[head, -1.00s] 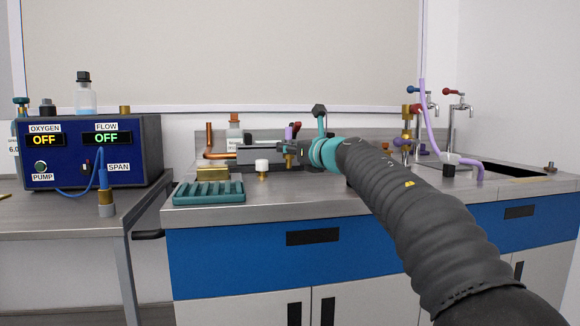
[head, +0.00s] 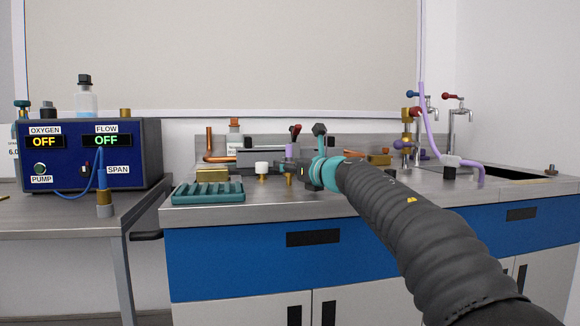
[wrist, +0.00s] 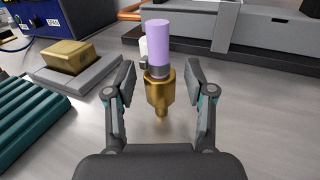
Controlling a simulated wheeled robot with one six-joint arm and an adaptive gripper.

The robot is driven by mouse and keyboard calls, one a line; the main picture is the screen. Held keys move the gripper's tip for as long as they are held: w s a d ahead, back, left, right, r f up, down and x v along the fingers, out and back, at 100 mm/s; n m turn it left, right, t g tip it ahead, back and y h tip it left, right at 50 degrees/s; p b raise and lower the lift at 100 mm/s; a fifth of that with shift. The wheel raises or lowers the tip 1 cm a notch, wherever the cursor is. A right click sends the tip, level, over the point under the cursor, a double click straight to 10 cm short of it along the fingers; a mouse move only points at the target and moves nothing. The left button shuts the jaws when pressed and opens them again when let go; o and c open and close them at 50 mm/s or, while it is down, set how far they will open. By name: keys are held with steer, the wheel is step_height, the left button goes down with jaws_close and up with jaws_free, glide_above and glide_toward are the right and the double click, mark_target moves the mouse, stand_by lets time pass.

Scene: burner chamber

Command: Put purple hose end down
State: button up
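The purple hose end (wrist: 160,50) is a short upright lilac tube with a dark clamp and a brass fitting (wrist: 160,90) below it. In the wrist view it stands between the two fingers of my gripper (wrist: 160,92), with a visible gap on each side. My gripper is open around it.
A teal ribbed tray (head: 208,192) and a brass block (head: 212,175) lie to the left. A white-topped brass piece (head: 262,168) stands close by. A grey apparatus (head: 262,160) is behind. A long purple hose (head: 431,130) hangs by the taps and sink at right.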

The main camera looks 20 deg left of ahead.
steer(key=shift+r, duration=0.15)
steer(key=b+v, duration=0.2)
steer(key=v, duration=1)
steer(key=shift+d, duration=0.1)
steer(key=s+d+f+m+t+h, duration=0.1)
steer(key=s+d+m+t+h, duration=0.3)
steer(key=d+m, duration=0.6)
steer(key=w+d+f+m+t+h, duration=0.1)
steer(key=d+m+t+h, duration=0.2)
steer(key=d+m+h, duration=0.5)
steer(key=s+d+f+m+g+h, duration=0.1)
steer(key=s+d+f+m, duration=0.25)
steer(key=d+m, duration=0.25)
steer(key=s+d+f+m+g+h, duration=0.1)
steer(key=s+d+f+m+h, duration=0.1)
steer(key=d+f+m, duration=0.3)
steer(key=s+d+f+m+g, duration=0.2)
steer(key=s+f+m+g, duration=0.3)
steer(key=s+f+m, duration=0.4)
steer(key=s+d+f+m+g, duration=0.2)
steer(key=s+f+m+g, duration=0.3)
steer(key=s+f, duration=1.2)
steer(key=m, duration=0.3)
steer(key=shift+m, duration=0.4)
